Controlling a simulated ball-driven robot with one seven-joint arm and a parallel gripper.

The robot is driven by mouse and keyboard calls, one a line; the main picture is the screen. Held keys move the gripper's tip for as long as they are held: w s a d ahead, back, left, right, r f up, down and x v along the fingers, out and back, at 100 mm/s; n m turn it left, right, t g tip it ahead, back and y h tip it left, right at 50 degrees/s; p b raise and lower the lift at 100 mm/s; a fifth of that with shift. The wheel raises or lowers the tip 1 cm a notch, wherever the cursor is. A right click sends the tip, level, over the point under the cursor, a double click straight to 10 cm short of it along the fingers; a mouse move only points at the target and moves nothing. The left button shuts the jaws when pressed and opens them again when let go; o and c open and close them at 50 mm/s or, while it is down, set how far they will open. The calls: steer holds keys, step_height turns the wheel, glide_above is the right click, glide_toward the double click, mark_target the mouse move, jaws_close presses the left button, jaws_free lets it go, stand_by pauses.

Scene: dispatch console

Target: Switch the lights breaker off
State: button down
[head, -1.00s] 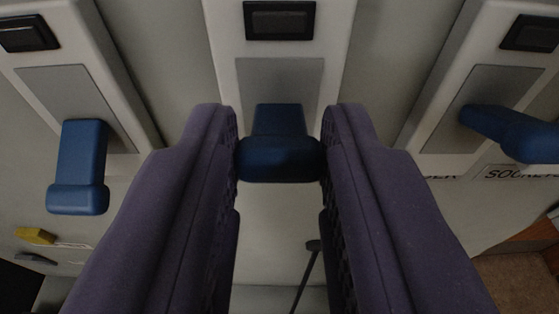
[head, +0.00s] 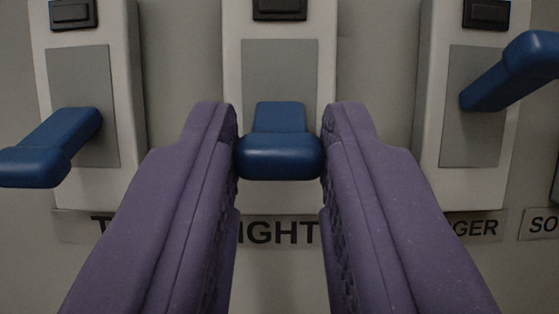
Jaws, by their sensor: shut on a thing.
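The lights breaker is the middle box (head: 232,60), with a grey plate and a blue lever (head: 280,155). The lever points out toward the camera. My gripper (head: 280,160) is shut on this lever, one purple finger on each side of its thick end. The label below it (head: 275,233) reads "IGHT"; my fingers hide its ends. A small black window (head: 280,8) sits above the plate and is cut off by the top edge of the head view.
A breaker on the left has its blue lever (head: 48,150) slanting down. A breaker on the right, label ending in "GER" (head: 476,229), has its blue lever (head: 515,70) slanting up. Grey wall gaps separate the boxes. Another label, "SO" (head: 543,224), shows at the right edge.

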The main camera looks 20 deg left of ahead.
steer(key=f+b, duration=0.1)
steer(key=b, duration=0.2)
steer(key=shift+w+t, duration=0.1)
steer(key=shift+t, duration=0.3)
steer(key=shift+r+b, duration=0.15)
steer(key=shift+b, duration=0.5)
steer(key=c, duration=0.9)
jaws_free()
steer(key=v, duration=0.7)
steer(key=shift+f+p, duration=0.35)
steer(key=shift+f, duration=0.1)
